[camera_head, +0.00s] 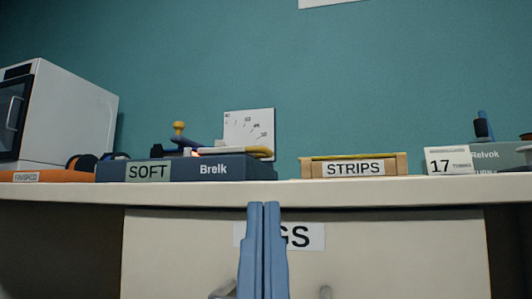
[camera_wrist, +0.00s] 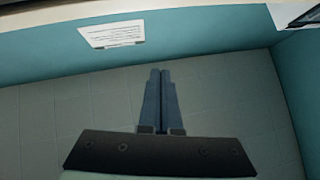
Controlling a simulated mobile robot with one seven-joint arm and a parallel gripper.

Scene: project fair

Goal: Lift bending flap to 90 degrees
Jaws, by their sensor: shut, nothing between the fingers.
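The dark blue bender base (camera_head: 222,168) marked SOFT and Brelk sits on the worktop. Behind its front edge are a blue arm with a yellow knob (camera_head: 179,127), an orange-yellow piece (camera_head: 250,152) and a white angle-scale board (camera_head: 248,130). From this low view I cannot tell which part is the flap or its angle. My gripper (camera_head: 263,204) has slim blue fingers pointing up, shut and empty. It shows in front of the worktop edge, below the bender and apart from it. In the wrist view my gripper (camera_wrist: 160,71) is also shut, with no bender in sight.
The worktop edge (camera_head: 400,190) crosses behind my fingertips, with a cabinet front below. A STRIPS tray (camera_head: 310,168), a card marked 17 (camera_head: 448,160), an orange tray (camera_head: 30,176) and a white machine (camera_head: 65,110) stand along it. A bare gap lies between bender and STRIPS tray.

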